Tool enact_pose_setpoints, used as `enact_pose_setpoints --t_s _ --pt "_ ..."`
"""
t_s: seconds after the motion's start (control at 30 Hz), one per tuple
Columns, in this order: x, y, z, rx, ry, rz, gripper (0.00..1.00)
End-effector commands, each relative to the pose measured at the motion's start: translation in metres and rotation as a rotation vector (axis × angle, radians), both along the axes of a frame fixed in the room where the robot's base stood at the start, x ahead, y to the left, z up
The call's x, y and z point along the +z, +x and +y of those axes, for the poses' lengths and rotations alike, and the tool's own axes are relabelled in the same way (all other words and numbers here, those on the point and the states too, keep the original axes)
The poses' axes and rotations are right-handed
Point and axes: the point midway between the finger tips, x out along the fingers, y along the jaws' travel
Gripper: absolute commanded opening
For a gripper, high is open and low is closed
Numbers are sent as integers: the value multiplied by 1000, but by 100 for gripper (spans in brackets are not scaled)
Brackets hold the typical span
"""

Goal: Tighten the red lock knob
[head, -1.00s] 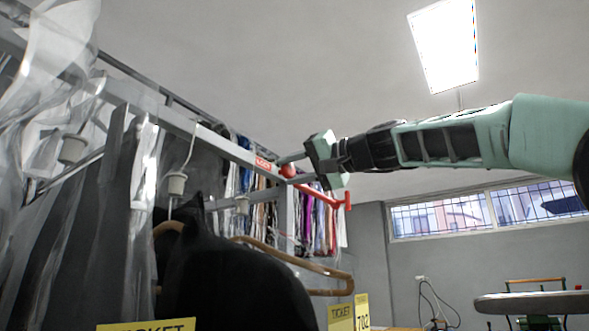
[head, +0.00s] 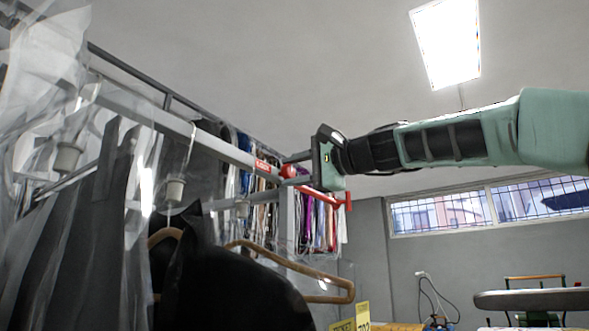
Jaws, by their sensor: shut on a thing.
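The red lock knob (head: 287,171) is a small red ball shape near the end of the grey rail (head: 203,138), beside a red label (head: 265,165). My gripper (head: 290,170) reaches in from the right, with one finger above the knob and one below. It is shut on the knob, which shows between the fingertips. The far side of the knob is hidden. A red bar (head: 328,198) with a crosspiece at its end sticks out to the right below my gripper.
Garments in clear plastic (head: 70,150) hang at the left. A dark garment (head: 225,280) on a wooden hanger (head: 300,270) hangs below the rail. More clothes (head: 320,222) hang behind. An ironing board (head: 530,299) stands at the lower right. The space right of the rail is open.

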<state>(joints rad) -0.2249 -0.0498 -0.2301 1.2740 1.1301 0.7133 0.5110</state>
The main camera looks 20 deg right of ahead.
Motion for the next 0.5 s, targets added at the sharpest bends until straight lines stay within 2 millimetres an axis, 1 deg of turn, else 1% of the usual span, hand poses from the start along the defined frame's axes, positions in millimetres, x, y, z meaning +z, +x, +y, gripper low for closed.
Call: enact_pose_setpoints --t_s 0.2,0.5 --pt "0 0 -1 -3 35 24 12" --pt "0 0 -1 -3 40 29 12"
